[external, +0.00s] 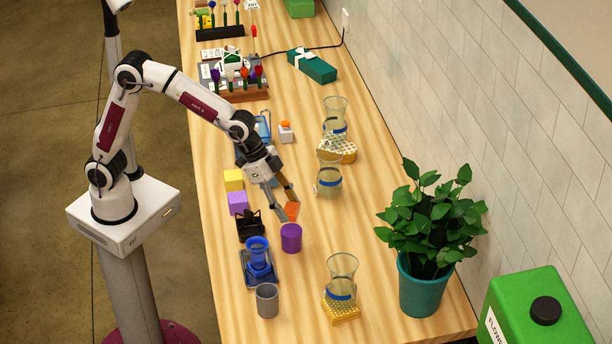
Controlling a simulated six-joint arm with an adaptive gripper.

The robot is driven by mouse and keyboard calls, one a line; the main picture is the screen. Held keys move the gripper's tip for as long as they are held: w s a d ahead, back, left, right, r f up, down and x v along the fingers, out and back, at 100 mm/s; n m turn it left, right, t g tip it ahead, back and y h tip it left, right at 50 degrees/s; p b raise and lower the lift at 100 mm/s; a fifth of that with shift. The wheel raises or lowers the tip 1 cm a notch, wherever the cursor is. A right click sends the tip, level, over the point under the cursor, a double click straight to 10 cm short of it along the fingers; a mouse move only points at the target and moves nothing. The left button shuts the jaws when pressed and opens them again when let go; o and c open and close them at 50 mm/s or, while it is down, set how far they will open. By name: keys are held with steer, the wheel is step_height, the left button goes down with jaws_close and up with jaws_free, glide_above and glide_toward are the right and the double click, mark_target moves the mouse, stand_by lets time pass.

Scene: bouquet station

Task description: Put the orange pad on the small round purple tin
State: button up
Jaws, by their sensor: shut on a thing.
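The orange pad (291,210) is between the fingers of my gripper (287,207), which is shut on it. It is held tilted, a little above and behind the small round purple tin (291,238). The tin stands upright on the wooden table and its top looks bare. From this angle I cannot tell the exact gap between pad and tin.
A lilac block (238,203), a yellow block (233,180) and a black holder (250,226) stand left of the tin. A blue funnel-like piece (258,258) and a grey cup (267,300) are in front-left. Glass vases, one (341,278) nearby, stand to the right.

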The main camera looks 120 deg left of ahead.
steer(key=shift+f, duration=0.65)
steer(key=shift+f, duration=1.85)
steer(key=shift+f, duration=0.15)
steer(key=o, duration=1)
steer(key=shift+o, duration=0.2)
steer(key=v, duration=1.2)
